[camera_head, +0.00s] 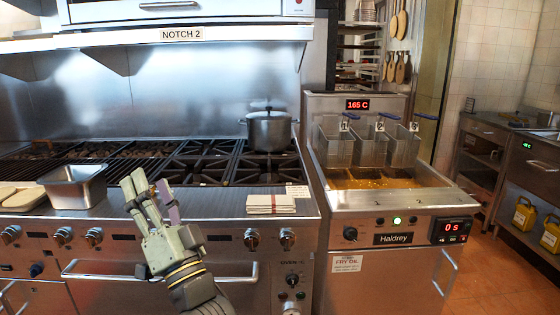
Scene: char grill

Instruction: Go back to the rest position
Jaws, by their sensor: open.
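My gripper (152,196) shows at the lower left of centre in the head view, in front of the stove's front edge. Its fingers point up and are spread apart, with nothing seen between them. My arm's wrist runs down to the bottom edge of the view. No rest position is marked in the picture.
The stove (225,202) carries a lidded pot (269,131), a steel pan (72,190) at left and a stack of white cards or cloths (271,204). The fryer (395,201) at right holds several baskets (371,148) over oil. Floor (490,270) is clear at far right.

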